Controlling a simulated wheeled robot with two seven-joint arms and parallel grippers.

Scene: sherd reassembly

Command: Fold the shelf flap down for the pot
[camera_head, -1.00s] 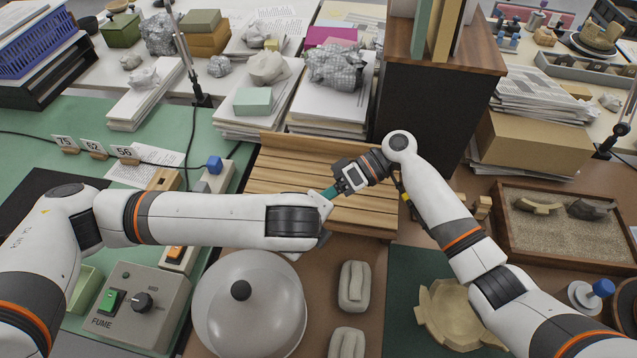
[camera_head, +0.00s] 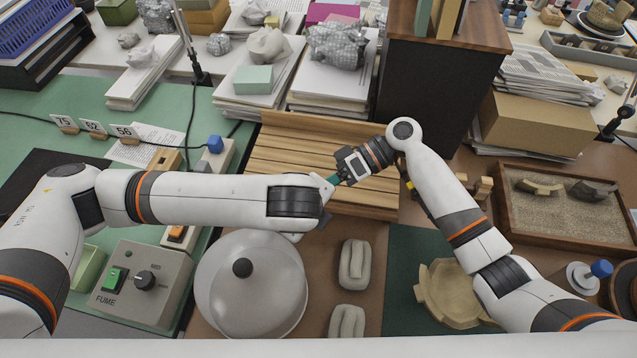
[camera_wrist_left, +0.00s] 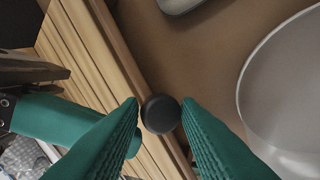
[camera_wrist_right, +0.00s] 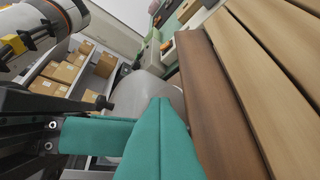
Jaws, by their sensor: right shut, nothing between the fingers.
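The slatted wooden shelf (camera_head: 290,150) lies at mid-table, partly covered by my left arm. I cannot tell where its flap begins. In the left wrist view a black round knob (camera_wrist_left: 160,114) sits by the slats' front edge. My left gripper's fingers (camera_wrist_left: 161,108) stand apart, one on each side of it; whether they press on it is unclear. In the head view that gripper is hidden under my left arm. My right gripper (camera_head: 330,183) is shut and empty over the shelf, close to the left wrist. In its own view (camera_wrist_right: 158,105) it is beside a darker brown rail (camera_wrist_right: 215,105).
A grey dome with a black knob (camera_head: 250,295) and two pale pads (camera_head: 354,264) stand in front. A pale broken vessel (camera_head: 442,290) lies at lower right beside my right arm. Paper stacks (camera_head: 325,85) and a dark cabinet (camera_head: 440,80) stand behind the shelf.

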